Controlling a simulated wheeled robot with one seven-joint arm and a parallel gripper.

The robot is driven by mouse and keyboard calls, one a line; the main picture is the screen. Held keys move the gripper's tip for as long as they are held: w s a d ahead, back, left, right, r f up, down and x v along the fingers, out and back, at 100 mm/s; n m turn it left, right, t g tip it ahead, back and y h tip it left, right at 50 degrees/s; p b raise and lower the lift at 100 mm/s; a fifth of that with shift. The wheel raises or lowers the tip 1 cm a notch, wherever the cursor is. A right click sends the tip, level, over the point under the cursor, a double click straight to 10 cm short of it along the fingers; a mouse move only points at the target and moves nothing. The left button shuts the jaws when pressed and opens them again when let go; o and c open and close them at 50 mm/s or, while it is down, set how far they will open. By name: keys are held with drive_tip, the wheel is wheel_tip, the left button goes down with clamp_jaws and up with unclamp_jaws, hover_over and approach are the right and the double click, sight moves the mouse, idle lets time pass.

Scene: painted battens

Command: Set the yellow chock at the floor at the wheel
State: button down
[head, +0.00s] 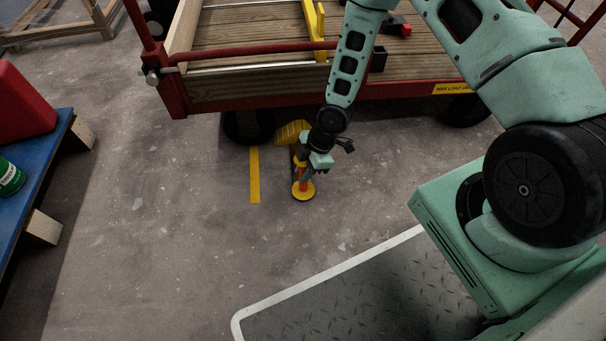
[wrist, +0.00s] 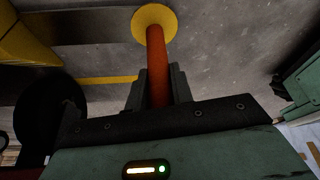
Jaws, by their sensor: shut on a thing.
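The yellow chock (head: 291,132) is a ridged wedge low by the floor, just right of the cart's dark wheel (head: 243,128). A dark bar appears to run from it to an upright orange post with a yellow disc (head: 303,191). My gripper (head: 303,172) points down and is shut on this post. In the wrist view the orange post (wrist: 156,60) stands between the two fingers, and the chock (wrist: 25,42) shows at upper left, the wheel (wrist: 48,112) below it. I cannot tell whether chock and wheel touch, or whether the chock rests on the floor.
A yellow floor stripe (head: 255,174) lies in front of the wheel. The red-framed cart (head: 180,92) with a wooden deck stands behind. A blue-topped bench (head: 50,165) with a red container is at left. The floor between bench and stripe is clear.

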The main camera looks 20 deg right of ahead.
drive_tip(key=shift+w+a, duration=0.1)
drive_tip(key=c, duration=1.2)
unclamp_jaws()
drive_tip(key=shift+c, duration=0.2)
